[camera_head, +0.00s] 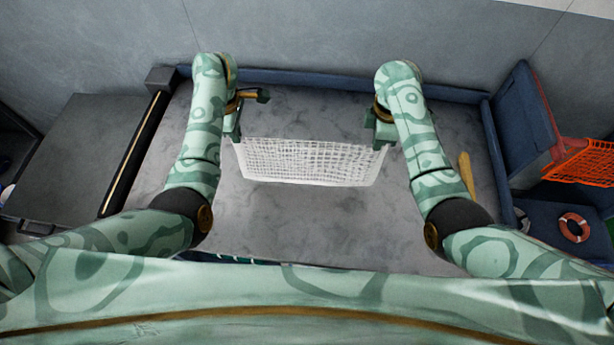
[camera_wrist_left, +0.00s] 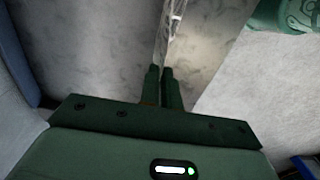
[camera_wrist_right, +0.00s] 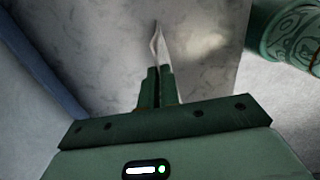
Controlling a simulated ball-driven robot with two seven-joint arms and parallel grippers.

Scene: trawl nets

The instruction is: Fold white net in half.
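The white net (camera_head: 312,163) is an open mesh stretched between my two grippers above the grey tabletop. Its far corners are at the grippers, and its near edge comes toward me; I cannot tell whether that edge touches the table. My left gripper (camera_head: 238,139) is at the net's far left corner. In the left wrist view its fingers (camera_wrist_left: 165,72) are closed together with the net (camera_wrist_left: 172,28) between them. My right gripper (camera_head: 383,144) is at the far right corner. In the right wrist view its fingers (camera_wrist_right: 156,73) are closed on a thin piece of net (camera_wrist_right: 158,46).
The grey tabletop (camera_head: 280,215) has a raised blue rim (camera_head: 320,80) along the back and is bare in front of the net. A yellowish wooden piece (camera_head: 466,172) lies at right. Beyond are an orange crate (camera_head: 585,160) and a life ring (camera_head: 574,227). A dark box (camera_head: 75,160) stands left.

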